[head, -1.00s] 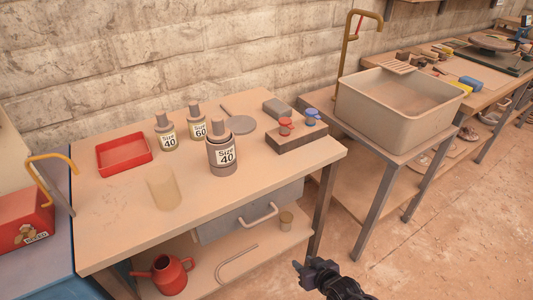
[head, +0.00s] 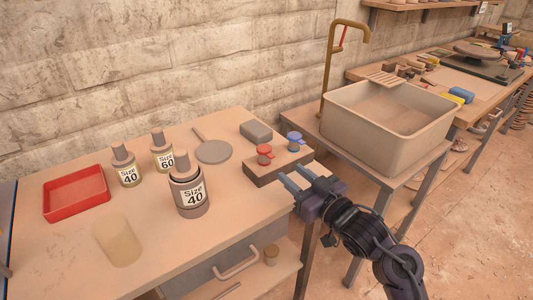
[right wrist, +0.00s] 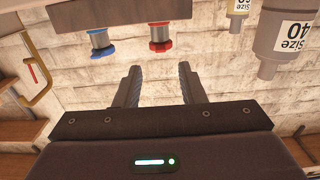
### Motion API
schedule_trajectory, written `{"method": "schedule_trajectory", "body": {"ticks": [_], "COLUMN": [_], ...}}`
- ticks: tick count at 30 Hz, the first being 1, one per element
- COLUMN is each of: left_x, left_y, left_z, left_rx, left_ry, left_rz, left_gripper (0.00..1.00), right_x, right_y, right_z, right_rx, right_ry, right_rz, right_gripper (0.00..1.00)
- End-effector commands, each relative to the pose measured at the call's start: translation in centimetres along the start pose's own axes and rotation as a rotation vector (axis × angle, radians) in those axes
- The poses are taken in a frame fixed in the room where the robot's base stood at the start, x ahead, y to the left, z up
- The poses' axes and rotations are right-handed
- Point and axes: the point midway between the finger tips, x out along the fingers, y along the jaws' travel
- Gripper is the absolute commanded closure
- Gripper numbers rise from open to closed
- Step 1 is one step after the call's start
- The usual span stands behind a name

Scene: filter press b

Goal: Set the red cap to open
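The red cap (head: 264,149) sits on a short metal post on a dark block (head: 262,173) near the table's right end. A blue cap (head: 294,136) sits on a second post to its right. Both also show in the upside-down right wrist view, the red cap (right wrist: 160,47) right of the blue cap (right wrist: 101,53). My right gripper (head: 288,178) is open and empty, its fingers just in front of the block, apart from both caps. In the right wrist view the fingers (right wrist: 157,85) are spread, with only wall between them. My left gripper is not in view.
Size-labelled bottles (head: 189,186), a red tray (head: 76,193), a round grey paddle (head: 213,152) and a grey block (head: 256,130) stand on the table. A translucent cylinder (head: 117,243) is near the front. A large basin (head: 385,150) stands to the right.

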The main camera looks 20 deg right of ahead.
Motion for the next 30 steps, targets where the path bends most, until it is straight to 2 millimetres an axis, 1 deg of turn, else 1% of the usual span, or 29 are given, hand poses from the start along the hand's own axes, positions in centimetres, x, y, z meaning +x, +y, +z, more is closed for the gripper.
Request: {"method": "schedule_trajectory", "body": {"ticks": [1, 4, 12, 15, 19, 27, 28, 30], "left_x": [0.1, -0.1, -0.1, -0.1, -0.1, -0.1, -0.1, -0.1], "left_y": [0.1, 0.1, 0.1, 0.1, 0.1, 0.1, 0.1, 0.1], "left_z": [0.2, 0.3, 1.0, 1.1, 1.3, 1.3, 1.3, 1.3], "left_rx": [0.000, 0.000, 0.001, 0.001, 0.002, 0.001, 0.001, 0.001], "left_ry": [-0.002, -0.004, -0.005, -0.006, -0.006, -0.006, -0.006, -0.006], "left_rz": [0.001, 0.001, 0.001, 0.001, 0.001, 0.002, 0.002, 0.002], "left_gripper": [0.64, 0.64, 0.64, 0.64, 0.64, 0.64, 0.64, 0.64], "right_x": [0.1, 1.1, 5.5, 6.7, 7.5, 7.7, 7.7, 7.7], "right_y": [-0.1, 0.0, 0.0, 0.0, 0.0, -0.1, -0.1, 0.0], "right_z": [-0.4, -0.3, -0.4, -0.3, -0.2, -0.1, -0.1, -0.1], "right_rx": [-0.004, -0.001, -0.001, 0.000, -0.002, -0.002, -0.002, -0.002], "right_ry": [0.006, 0.006, 0.005, 0.004, 0.003, 0.002, 0.002, 0.002], "right_rz": [-0.002, 0.000, -0.001, -0.001, -0.001, 0.000, 0.000, 0.000], "right_gripper": [0.64, 0.64, 0.64, 0.64, 0.64, 0.64, 0.66, 0.75]}}
